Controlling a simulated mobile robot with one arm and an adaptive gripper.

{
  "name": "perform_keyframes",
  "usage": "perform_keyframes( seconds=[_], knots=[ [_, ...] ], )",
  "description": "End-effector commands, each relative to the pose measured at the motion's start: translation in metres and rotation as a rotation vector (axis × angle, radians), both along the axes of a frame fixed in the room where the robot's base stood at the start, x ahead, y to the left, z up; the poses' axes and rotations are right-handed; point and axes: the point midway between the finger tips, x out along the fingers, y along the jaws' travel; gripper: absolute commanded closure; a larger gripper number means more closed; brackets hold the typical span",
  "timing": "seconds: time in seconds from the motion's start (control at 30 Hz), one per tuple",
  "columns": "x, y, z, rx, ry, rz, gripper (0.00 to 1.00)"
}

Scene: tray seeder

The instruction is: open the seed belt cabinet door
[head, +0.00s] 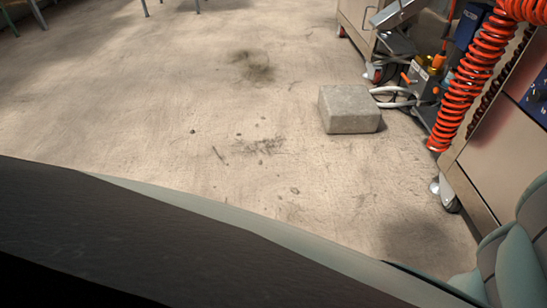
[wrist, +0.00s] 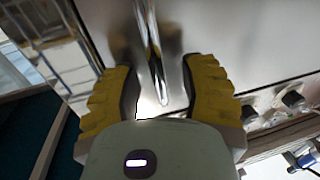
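My gripper (wrist: 160,76) shows in the wrist view with its two yellow-padded fingers spread wide apart. A slim, shiny metal handle (wrist: 154,48) lies between the fingers, with gaps on both sides. It is mounted on a smooth metallic panel (wrist: 225,28), which looks like the cabinet door and mirrors the fingers. Whether the handle reaches fully between the fingertips is hard to judge. In the head view, a beige machine cabinet (head: 492,165) on casters stands at the right edge. My gripper and the handle are out of that view.
Dark knobs (wrist: 292,98) sit to the right of the panel in the wrist view. In the head view, a coiled orange hose (head: 468,90) hangs beside the cabinet. A grey block (head: 347,110) lies on the floor near white tubing.

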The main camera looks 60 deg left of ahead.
Motion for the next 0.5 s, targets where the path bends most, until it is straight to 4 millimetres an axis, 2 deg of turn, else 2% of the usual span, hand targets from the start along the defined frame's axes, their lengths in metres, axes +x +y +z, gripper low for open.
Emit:
perform_keyframes(
  seconds=[0.03,0.37,0.5],
  knots=[
    [0.0007,0.0007,0.0,0.0,0.0,0.002,0.65],
    [0.0002,0.0003,0.0001,0.0,0.0,0.001,0.99],
    [0.0001,0.0002,0.0001,0.0,-0.001,0.001,1.0]
  ],
)
